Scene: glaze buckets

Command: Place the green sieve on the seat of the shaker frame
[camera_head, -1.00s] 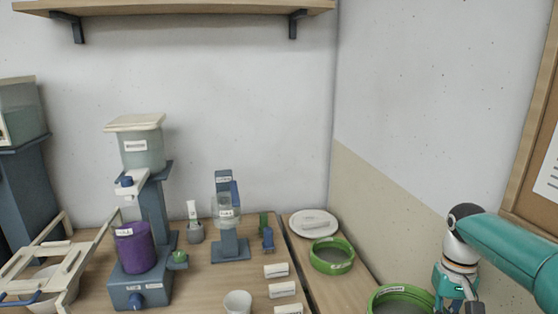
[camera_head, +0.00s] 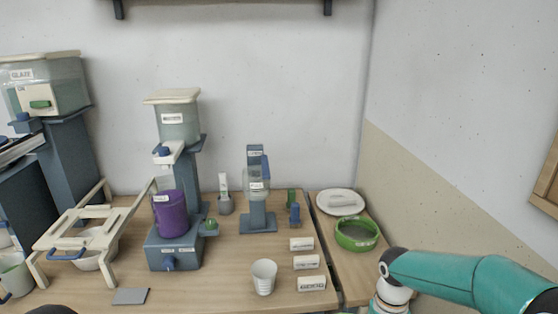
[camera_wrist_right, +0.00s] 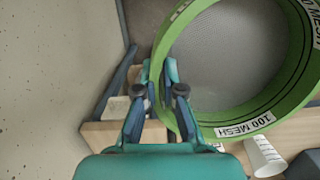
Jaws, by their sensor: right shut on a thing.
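My right gripper (camera_wrist_right: 162,92) is shut on the rim of a green sieve (camera_wrist_right: 203,122), with grey mesh and "100 MESH" labels, in the right wrist view. This held sieve and the right fingers are out of the head view. A second green sieve (camera_head: 357,233) rests on the right side table. The cream shaker frame (camera_head: 68,240), with a blue handle, stands at the left of the bench. Its seat is the raised square part, and a white bowl (camera_head: 96,250) is under it.
A blue stand with a purple pot (camera_head: 171,213) is right of the frame. A white cup (camera_head: 264,277), a grey tile (camera_head: 130,296) and labelled white blocks (camera_head: 306,262) lie toward the front. A white plate (camera_head: 340,202) is behind the second sieve.

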